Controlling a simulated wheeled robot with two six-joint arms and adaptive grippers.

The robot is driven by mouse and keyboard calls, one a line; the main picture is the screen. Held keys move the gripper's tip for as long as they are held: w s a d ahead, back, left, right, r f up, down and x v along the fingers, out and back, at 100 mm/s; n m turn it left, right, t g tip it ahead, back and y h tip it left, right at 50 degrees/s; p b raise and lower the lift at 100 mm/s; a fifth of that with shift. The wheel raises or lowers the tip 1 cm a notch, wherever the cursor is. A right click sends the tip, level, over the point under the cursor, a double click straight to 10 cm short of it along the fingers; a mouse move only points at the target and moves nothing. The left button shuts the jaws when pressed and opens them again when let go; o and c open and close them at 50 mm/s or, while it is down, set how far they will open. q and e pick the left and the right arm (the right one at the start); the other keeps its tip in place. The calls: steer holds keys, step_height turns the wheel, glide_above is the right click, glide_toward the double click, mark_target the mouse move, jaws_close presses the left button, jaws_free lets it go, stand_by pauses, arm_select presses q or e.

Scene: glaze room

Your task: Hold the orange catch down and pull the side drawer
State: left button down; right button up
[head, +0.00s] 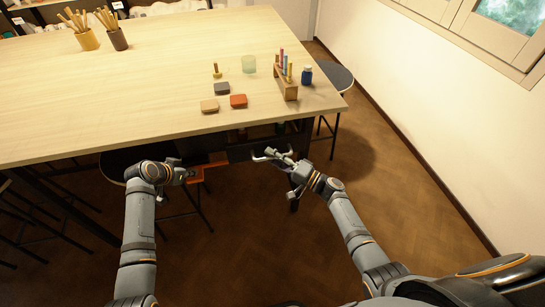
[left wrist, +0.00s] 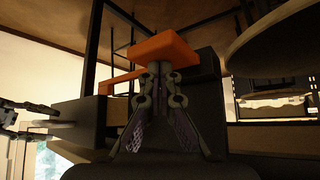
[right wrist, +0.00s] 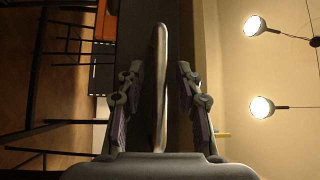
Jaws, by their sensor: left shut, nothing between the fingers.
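The orange catch (head: 217,158) is at the dark side drawer (head: 240,153), under the table edge. It also shows in the left wrist view (left wrist: 165,47) and in the right wrist view (right wrist: 103,48). My left gripper (head: 194,173) is shut and empty, its fingertips (left wrist: 160,68) at the orange block; I cannot tell whether they press on it. My right gripper (head: 272,154) is open in front of the drawer. In the right wrist view its fingers (right wrist: 157,85) stand on either side of the metal handle (right wrist: 161,60), with gaps on both sides.
The wooden table (head: 150,85) stands above both grippers. A stool (head: 333,77) is at the right end. Open floor (head: 240,240) lies in front.

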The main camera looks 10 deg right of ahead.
arm_select(q)
steer(key=shift+f, duration=0.1)
arm_select(e)
steer(key=v, duration=1.1)
steer(key=shift+s+d, duration=0.25)
steer(key=shift+s, duration=0.05)
